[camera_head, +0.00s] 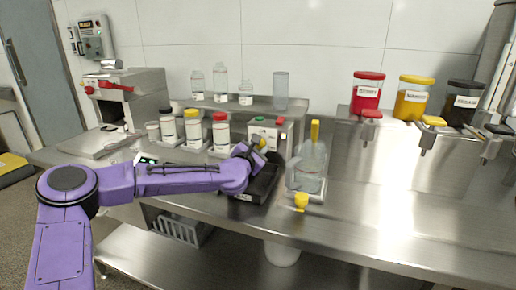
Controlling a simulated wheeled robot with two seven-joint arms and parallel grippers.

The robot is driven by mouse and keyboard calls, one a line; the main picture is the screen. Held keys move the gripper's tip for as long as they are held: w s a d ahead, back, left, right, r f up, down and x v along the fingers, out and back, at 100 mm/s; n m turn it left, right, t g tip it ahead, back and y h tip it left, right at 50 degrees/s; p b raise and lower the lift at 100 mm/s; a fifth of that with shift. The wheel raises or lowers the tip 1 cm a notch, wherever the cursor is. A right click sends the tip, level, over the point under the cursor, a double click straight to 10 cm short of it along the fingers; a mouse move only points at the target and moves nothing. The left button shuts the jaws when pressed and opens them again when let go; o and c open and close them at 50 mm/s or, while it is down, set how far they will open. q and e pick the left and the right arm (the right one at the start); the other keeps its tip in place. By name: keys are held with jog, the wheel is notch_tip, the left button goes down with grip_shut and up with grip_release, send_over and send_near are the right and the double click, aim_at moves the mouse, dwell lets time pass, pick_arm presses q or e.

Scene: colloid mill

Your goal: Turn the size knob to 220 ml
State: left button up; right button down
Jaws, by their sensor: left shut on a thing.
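A small dispensing machine with a white front panel (265,130) and a dark tray base (264,186) stands on the steel counter. A green button and a red button sit on its top. My left gripper (257,150) is at the front of this machine, shut on what seems to be its size knob. The knob is mostly hidden by the gripper; a small yellow part shows beside the fingers. Any dial marks, including 220 ml, are too small or hidden to read. My right gripper is not in view.
Lidded bottles (193,130) stand to the left. Red, yellow and black-lidded dispensers (411,103) are at the right. The right counter is clear.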

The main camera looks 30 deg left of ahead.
pick_arm(q)
jog(key=m, duration=0.4)
jog(key=shift+m, duration=0.3)
dwell(0.3)
jog(key=o, duration=1)
jog(key=shift+o, duration=0.2)
